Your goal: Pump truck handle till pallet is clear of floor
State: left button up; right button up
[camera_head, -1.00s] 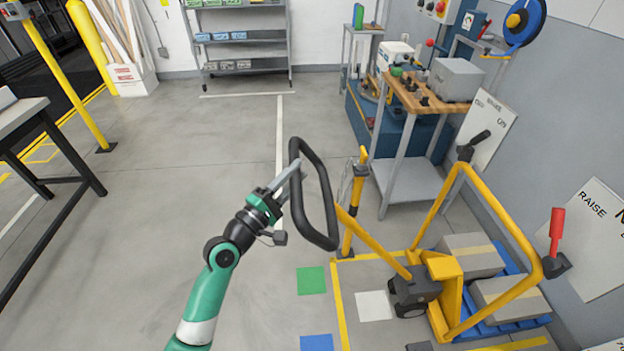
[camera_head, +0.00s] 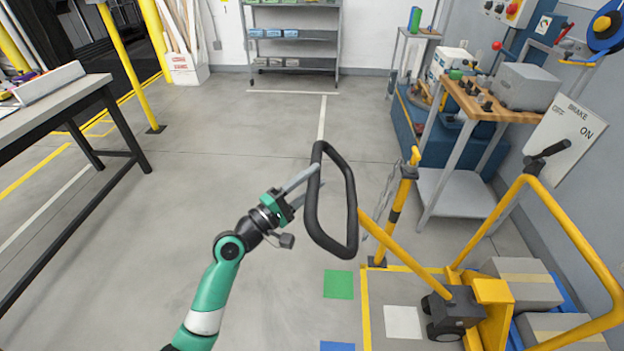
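The black loop handle (camera_head: 352,205) tops the yellow bar of the pallet truck (camera_head: 493,303) at lower right. My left gripper (camera_head: 312,181) is at the left side of the loop, its fingers on either side of the black bar. They look closed on it, though the contact is partly hidden. The bar slopes down right to the truck's dark wheel unit. The blue pallet (camera_head: 567,285) shows in part beneath grey boxes (camera_head: 522,283). Its gap to the floor cannot be seen. My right gripper is out of view.
A yellow post (camera_head: 399,210) with a chain stands right beside the handle. A wooden-topped workbench (camera_head: 500,108) stands behind it, and a yellow rail (camera_head: 575,235) with a black lever is to the right. A dark-framed table (camera_head: 70,90) is at left. The middle floor is open.

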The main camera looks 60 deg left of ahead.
pick_arm(q)
jog(key=shift+o, duration=1)
jog(key=v, duration=1.1)
jog(key=shift+s+p, duration=0.3)
jog(key=shift+s, duration=0.05)
